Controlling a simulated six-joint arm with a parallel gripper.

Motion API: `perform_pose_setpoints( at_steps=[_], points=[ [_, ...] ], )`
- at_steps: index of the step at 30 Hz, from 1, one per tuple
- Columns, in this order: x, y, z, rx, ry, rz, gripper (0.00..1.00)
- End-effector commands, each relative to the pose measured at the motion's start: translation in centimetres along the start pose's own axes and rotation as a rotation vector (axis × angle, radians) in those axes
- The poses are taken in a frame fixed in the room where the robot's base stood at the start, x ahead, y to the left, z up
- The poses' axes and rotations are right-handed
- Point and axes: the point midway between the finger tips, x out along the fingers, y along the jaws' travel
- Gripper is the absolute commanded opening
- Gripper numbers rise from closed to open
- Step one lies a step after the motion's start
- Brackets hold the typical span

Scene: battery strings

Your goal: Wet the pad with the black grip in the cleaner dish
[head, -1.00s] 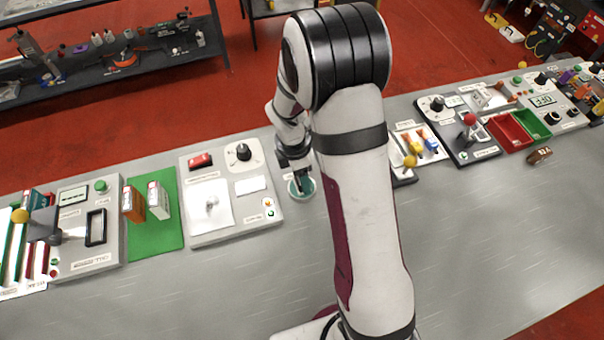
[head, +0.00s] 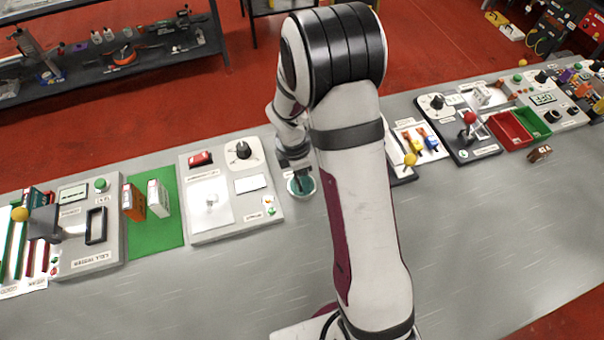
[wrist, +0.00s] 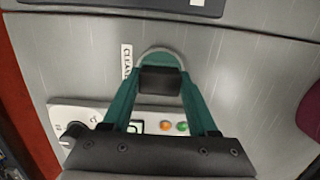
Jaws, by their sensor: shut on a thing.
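The cleaner dish (head: 312,187) is a small round dish with a pale rim and teal inside, on the bench right of the large panel. Its rim (wrist: 160,51) also shows in the wrist view, beside a label partly reading "CLEA". My gripper (head: 299,180) is over the dish. In the wrist view its two teal fingers (wrist: 160,85) are shut on a black grip (wrist: 160,80), which lies over the dish opening. The pad under the grip is hidden, so I cannot tell whether it touches the dish bottom.
A grey panel with a dark knob (head: 239,151) and a red switch stands just left of the dish. A green mat (head: 160,232) with upright boxes is farther left. Trays with coloured parts and red and green bins (head: 510,130) are to the right. The front bench is clear.

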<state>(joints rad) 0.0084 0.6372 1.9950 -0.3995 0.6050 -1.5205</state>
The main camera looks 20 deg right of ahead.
Motion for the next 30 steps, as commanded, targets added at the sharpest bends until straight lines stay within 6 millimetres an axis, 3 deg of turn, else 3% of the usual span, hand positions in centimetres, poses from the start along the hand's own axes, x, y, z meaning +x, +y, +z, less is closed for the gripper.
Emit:
perform_pose_setpoints(
  at_steps=[17,30],
  points=[
    [0.1,0.0,0.0,-0.001,0.000,0.000,0.15],
    [-4.8,0.1,0.6,0.000,0.000,0.004,0.15]
  ],
)
